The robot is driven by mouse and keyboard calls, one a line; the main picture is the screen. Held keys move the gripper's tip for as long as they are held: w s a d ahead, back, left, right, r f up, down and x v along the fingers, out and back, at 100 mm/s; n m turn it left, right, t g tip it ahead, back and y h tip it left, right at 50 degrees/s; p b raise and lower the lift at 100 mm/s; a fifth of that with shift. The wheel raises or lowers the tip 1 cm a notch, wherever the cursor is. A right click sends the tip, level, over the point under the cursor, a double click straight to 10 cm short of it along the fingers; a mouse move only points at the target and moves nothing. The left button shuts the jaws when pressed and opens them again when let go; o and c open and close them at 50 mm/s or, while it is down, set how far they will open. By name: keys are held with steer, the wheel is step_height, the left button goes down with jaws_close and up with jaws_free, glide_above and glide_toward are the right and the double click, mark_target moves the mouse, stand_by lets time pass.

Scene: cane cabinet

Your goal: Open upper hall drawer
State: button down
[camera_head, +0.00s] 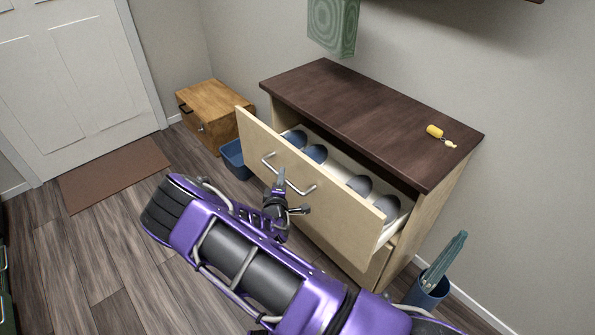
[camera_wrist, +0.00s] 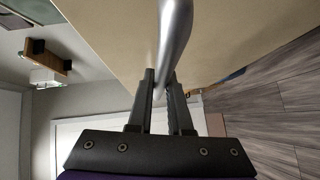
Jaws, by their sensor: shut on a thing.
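The upper drawer (camera_head: 325,186) of the cabinet is pulled well out, its pale front standing apart from the cabinet body. Several dark rounded items (camera_head: 316,153) lie inside it. A curved metal bar handle (camera_head: 290,176) is on the drawer front. My gripper (camera_head: 281,182) is at the handle. In the wrist view my gripper (camera_wrist: 164,88) has its two fingers closed around the handle bar (camera_wrist: 175,40), close to the drawer front (camera_wrist: 115,30). The lower drawer front is mostly hidden by my arm and the open drawer.
The dark cabinet top (camera_head: 365,115) holds a yellow item (camera_head: 435,131). A blue bin (camera_head: 235,158) and a small wooden cabinet (camera_head: 207,108) stand at the left. An umbrella stand (camera_head: 428,290) is at the right. Floor near the doormat (camera_head: 113,173) is clear.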

steer(key=s+a, duration=0.1)
steer(key=s+a+b, duration=0.1)
steer(key=a, duration=0.1)
steer(key=s+a, duration=0.1)
steer(key=shift+s+a, duration=0.25)
steer(key=shift+a, duration=0.1)
steer(key=c, duration=0.8)
jaws_free()
steer(key=shift+c, duration=0.2)
steer(key=s+a+r, duration=0.2)
steer(key=s, duration=1.5)
steer(key=shift+a+r+p, duration=0.2)
steer(key=shift+a+p, duration=0.1)
